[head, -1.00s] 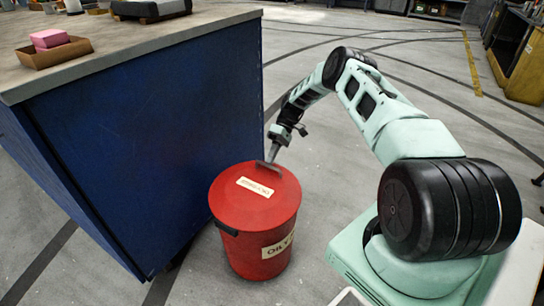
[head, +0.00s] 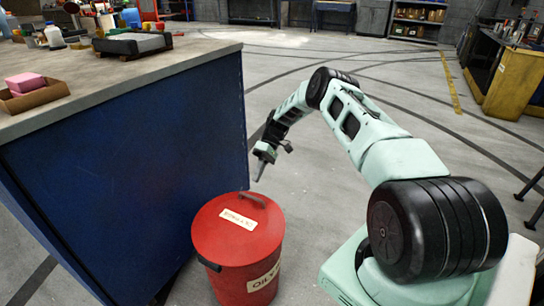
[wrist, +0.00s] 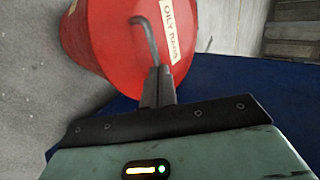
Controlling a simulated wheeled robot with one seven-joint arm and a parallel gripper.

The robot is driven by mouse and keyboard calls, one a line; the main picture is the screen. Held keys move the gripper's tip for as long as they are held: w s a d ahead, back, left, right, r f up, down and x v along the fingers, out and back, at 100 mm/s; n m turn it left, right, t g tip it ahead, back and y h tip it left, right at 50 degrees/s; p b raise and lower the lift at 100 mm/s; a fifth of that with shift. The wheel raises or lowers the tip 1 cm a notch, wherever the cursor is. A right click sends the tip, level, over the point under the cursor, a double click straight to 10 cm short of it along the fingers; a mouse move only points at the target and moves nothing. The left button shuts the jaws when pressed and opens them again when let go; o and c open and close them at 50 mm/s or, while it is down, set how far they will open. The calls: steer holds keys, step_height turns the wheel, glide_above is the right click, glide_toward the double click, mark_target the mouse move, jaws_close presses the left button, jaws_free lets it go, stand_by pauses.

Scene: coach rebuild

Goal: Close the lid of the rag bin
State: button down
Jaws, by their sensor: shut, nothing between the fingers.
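The red rag bin (head: 235,270) stands on the floor beside the blue bench, with a label on its front. Its red lid (head: 232,222) lies flat on top and looks closed, with a pale label and a dark handle (head: 252,199) near its far edge. My gripper (head: 258,178) is above and just behind the lid's far edge, apart from it, shut and empty. In the wrist view, my gripper's fingers (wrist: 157,85) point toward the red lid (wrist: 105,35) and its grey handle (wrist: 148,35).
The blue workbench (head: 130,170) stands close on the left of the bin. On its top are a cardboard tray (head: 35,97) with pink blocks and a dark tray (head: 132,45). The floor to the right and behind is open. A yellow cabinet (head: 505,85) stands at the far right.

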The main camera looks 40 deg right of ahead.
steer(key=w+d+r+b, duration=0.1)
steer(key=w+d+b, duration=0.2)
steer(key=d, duration=0.4)
steer(key=shift+d+r, duration=0.2)
steer(key=shift+d, duration=0.05)
steer(key=shift+r, duration=0.1)
